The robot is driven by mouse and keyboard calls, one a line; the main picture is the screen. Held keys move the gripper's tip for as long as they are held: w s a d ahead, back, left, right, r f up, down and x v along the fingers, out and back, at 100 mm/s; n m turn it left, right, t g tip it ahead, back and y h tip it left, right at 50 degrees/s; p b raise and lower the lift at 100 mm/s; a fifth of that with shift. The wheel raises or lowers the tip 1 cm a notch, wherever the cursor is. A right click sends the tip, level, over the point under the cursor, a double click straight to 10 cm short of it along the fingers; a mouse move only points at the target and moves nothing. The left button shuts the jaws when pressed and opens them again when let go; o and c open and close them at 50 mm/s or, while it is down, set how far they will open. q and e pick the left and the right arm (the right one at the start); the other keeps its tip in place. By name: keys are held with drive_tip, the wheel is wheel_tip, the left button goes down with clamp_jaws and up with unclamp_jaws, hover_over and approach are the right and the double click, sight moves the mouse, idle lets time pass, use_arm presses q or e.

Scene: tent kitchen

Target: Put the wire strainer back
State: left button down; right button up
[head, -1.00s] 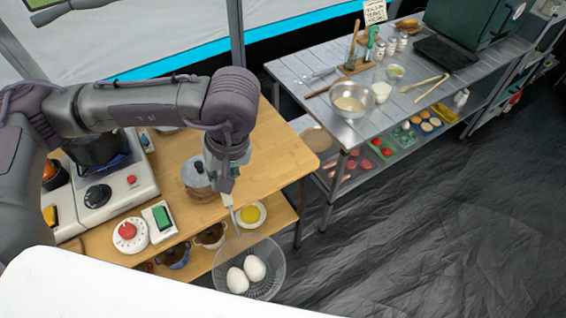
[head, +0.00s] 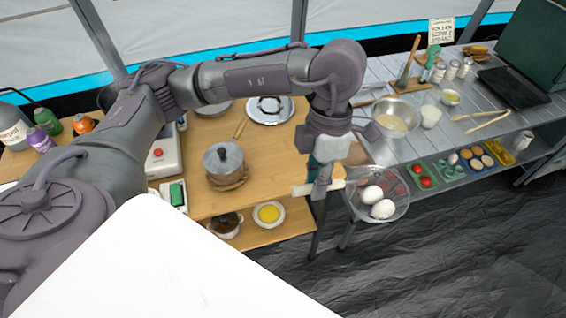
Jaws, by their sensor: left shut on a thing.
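The wire strainer (head: 400,194) is a round, see-through mesh bowl with two white eggs (head: 372,194) in it. It hangs over the floor in front of the gap between the wooden table and the metal table. My left gripper (head: 326,186) is shut on its pale handle, to the left of the bowl, with the handle's end showing on the gripper's other side. The bowl looks roughly level. My right gripper is not in view.
The metal table (head: 468,132) holds a steel bowl (head: 396,117) and tongs. Its lower shelf carries food trays.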

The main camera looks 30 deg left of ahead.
use_arm(q)
drive_tip(key=n, duration=0.3)
drive_tip(key=n+h, duration=0.1)
drive_tip(key=shift+s+d+r+n+t, duration=0.1)
drive_tip(key=shift+d+n+t, duration=0.2)
drive_tip(key=n, duration=0.2)
drive_tip(key=n+b, duration=0.1)
drive_tip(key=n, duration=0.1)
drive_tip(key=shift+d+r+t+h, duration=0.15)
drive_tip(key=shift+d+t+h, duration=0.15)
drive_tip(key=shift+d+t, duration=0.1)
drive_tip(key=w+a+f+n+t+p, duration=0.2)
drive_tip(key=w+a+f+n, duration=0.3)
drive_tip(key=a+f+n, duration=0.4)
drive_tip(key=shift+w+f+p, duration=0.4)
drive_tip(key=shift+f+p, duration=0.05)
drive_tip(key=shift+f, duration=0.15)
drive_tip(key=c, duration=1.1)
unclamp_jaws()
